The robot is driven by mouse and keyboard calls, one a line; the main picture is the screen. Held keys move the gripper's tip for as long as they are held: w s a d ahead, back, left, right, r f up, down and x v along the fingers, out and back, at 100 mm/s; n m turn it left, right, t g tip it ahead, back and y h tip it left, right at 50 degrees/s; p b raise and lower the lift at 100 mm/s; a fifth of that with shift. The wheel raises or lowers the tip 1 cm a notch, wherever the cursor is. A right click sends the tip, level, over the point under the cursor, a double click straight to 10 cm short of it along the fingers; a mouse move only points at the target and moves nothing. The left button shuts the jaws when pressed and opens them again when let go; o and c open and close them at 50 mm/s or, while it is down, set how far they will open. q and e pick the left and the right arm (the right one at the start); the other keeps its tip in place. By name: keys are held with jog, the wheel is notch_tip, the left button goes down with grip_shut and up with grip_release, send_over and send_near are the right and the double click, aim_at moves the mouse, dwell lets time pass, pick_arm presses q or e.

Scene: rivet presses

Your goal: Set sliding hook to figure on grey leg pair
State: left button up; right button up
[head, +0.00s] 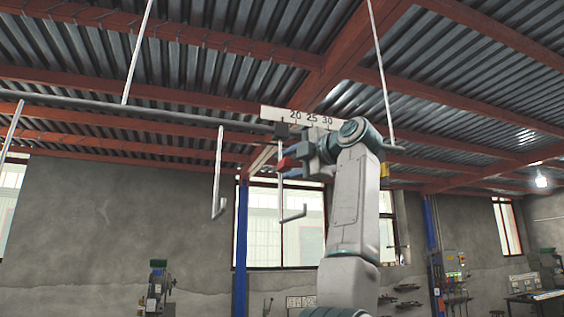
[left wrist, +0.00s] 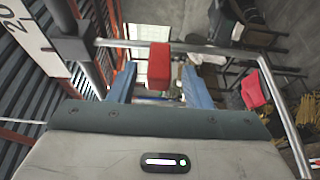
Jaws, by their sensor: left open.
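The sliding hook hangs from a black slider block (head: 282,131) on the overhead rail, just under the figure 20 on a white scale plate (head: 305,118). Its thin grey rod (head: 283,200) drops and bends at the bottom. A red grip block (head: 287,163) sits on the rod; it also shows in the left wrist view (left wrist: 159,62). My left gripper (head: 300,160) is open, its blue fingers on either side of the red block; contact cannot be told. The plate shows 20, 25 and 30. I cannot make out a grey leg pair. My right gripper is not in view.
A long grey rail (head: 100,109) runs under the roof beams. Another bent rod (head: 218,170) hangs left of the hook, with open air between. A thin rod (head: 380,70) comes down close to my arm at the right. Machines stand low by the wall.

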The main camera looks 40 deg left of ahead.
aim_at(278, 167)
pick_arm(q)
jog(key=a+p, duration=0.1)
jog(key=a, duration=0.2)
jog(key=shift+a+r, duration=0.1)
jog(key=shift+a, duration=0.3)
jog(key=shift+w, duration=0.1)
grip_shut()
